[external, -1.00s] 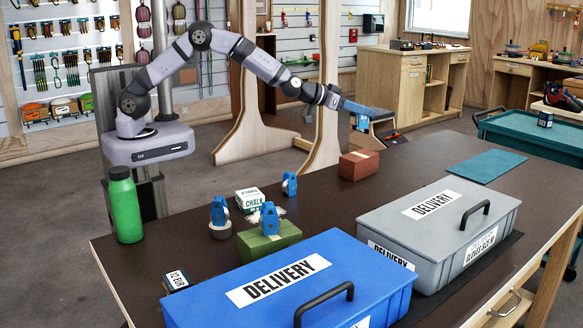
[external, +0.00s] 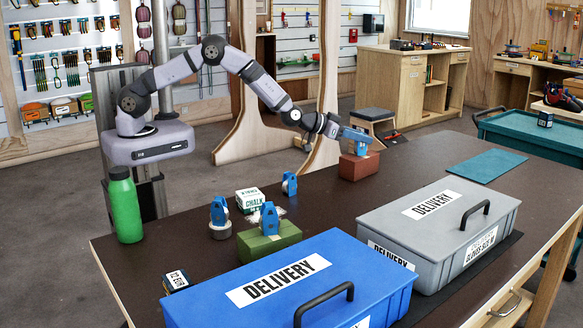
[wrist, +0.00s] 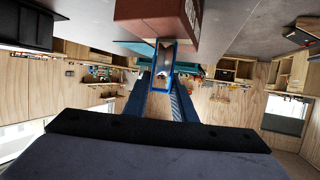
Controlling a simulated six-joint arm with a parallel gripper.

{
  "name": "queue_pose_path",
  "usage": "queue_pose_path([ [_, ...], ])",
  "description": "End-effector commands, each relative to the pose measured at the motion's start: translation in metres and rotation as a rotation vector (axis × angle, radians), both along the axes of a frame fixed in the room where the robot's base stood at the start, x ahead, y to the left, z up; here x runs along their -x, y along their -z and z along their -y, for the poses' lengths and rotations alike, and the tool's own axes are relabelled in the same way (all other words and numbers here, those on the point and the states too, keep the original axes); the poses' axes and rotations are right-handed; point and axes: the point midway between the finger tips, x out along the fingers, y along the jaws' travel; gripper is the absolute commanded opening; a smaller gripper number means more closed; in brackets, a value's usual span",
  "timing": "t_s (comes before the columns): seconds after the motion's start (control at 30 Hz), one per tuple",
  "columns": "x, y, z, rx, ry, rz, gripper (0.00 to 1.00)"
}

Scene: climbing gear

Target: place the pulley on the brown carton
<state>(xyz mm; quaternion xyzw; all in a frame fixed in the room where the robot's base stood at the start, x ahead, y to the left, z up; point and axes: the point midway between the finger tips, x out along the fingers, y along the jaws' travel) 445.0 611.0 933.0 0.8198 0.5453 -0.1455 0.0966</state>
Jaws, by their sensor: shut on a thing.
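My gripper (external: 350,136) is shut on a blue pulley (external: 361,147) at the far side of the table. The pulley is at the top of the brown carton (external: 360,168); whether it touches the carton or hovers just above it, I cannot tell. In the wrist view the pulley (wrist: 163,62) shows as a blue frame with a pale wheel between the fingertips, against the carton (wrist: 152,14). The gripper partly hides the pulley in the external view.
Other blue pulleys stand on a grey roll (external: 219,213), on a green box (external: 268,220) and by the chalk carton (external: 289,184). A blue delivery case (external: 215,305) and a grey one (external: 430,235) fill the near side. A teal mat (external: 487,166) is bare.

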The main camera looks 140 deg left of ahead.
Motion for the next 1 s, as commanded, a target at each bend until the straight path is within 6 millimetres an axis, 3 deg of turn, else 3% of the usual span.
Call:
queue_pose_path([
  [0.37, -0.0002, 0.0032, -0.0005, -0.003, 0.0, 0.001, 0.01],
  [0.4, -0.0002, 0.0029, -0.0004, -0.002, 0.0, 0.001, 0.29],
  [0.47, -0.0002, 0.0024, -0.0002, -0.002, 0.0, 0.001, 0.43],
  [1.0, 0.0015, -0.003, 0.0044, -0.003, 0.0, 0.0, 0.43],
])
